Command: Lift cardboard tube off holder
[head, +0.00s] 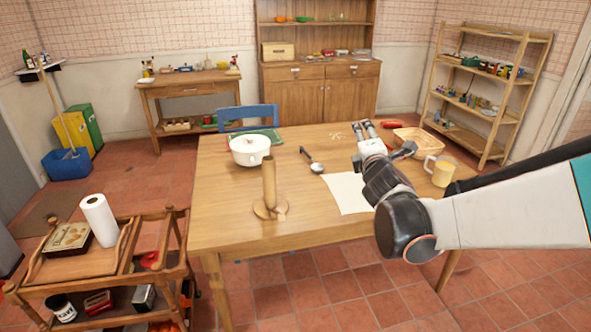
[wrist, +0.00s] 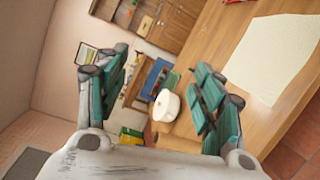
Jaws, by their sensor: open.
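The brown cardboard tube (head: 269,184) stands upright on a round wooden holder (head: 262,212) near the front left of the table. My gripper (head: 364,129) is above the right part of the table, well to the right of the tube and apart from it. In the wrist view my gripper (wrist: 163,95) has its two teal-padded fingers spread wide with nothing between them.
On the table (head: 225,195) are a white pot (head: 250,149), a ladle (head: 312,163), a paper sheet (head: 347,193), a basket (head: 418,142) and a yellow mug (head: 440,171). A wooden cart (head: 100,265) holds a paper towel roll (head: 100,220). Table space between tube and sheet is clear.

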